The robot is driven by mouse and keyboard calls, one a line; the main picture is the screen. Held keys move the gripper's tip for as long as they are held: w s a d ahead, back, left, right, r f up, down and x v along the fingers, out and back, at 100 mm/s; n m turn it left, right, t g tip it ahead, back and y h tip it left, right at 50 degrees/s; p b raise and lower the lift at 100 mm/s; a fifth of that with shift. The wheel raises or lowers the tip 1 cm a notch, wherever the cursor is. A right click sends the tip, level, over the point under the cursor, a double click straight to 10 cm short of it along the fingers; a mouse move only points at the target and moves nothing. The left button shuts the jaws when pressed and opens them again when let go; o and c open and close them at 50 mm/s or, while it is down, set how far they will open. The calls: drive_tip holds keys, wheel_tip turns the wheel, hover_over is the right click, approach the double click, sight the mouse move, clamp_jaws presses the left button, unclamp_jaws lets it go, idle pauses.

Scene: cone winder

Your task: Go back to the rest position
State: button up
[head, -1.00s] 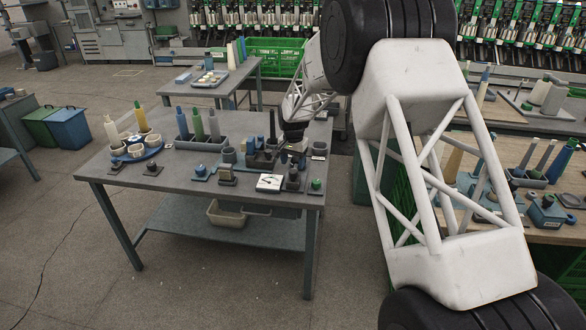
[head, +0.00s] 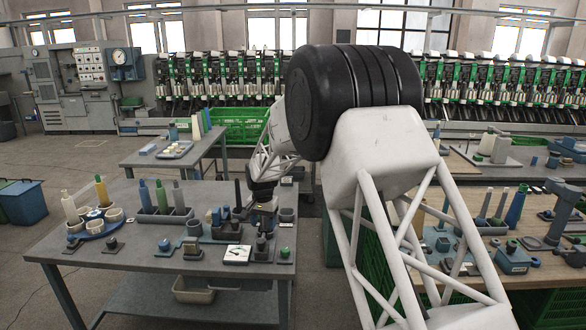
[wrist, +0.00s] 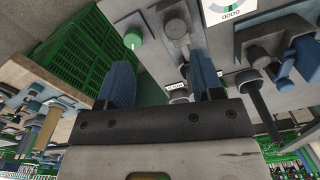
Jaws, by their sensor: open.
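My gripper (head: 264,209) is above the right part of the grey table (head: 130,262) in the head view, at the end of my white lattice arm. A green knob (wrist: 132,38) and dark round posts on the table show beyond the fingers. In the head view the fingertips are small and dark against the things behind them.
A white dial gauge (head: 236,254), a green-topped knob (head: 285,253) and a grey tray with cones (head: 165,217) crowd the table. A wooden bench (head: 530,240) stands right, over green crates. Floor at left is open.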

drive_tip(key=s+d+r+n+t, duration=0.1)
drive_tip(key=s+d+r, duration=1.95)
drive_tip(key=s, duration=0.35)
drive_tip(key=s+d, duration=0.4)
drive_tip(key=s, duration=0.6)
drive_tip(key=s+d+f+n+t, duration=0.1)
drive_tip(key=s+d, duration=0.2)
drive_tip(key=s, duration=0.8)
drive_tip(key=s+d+f, duration=0.1)
drive_tip(key=s+d, duration=0.3)
drive_tip(key=s, duration=0.7)
drive_tip(key=shift+d+n+t, duration=0.3)
drive_tip(key=shift+n, duration=0.1)
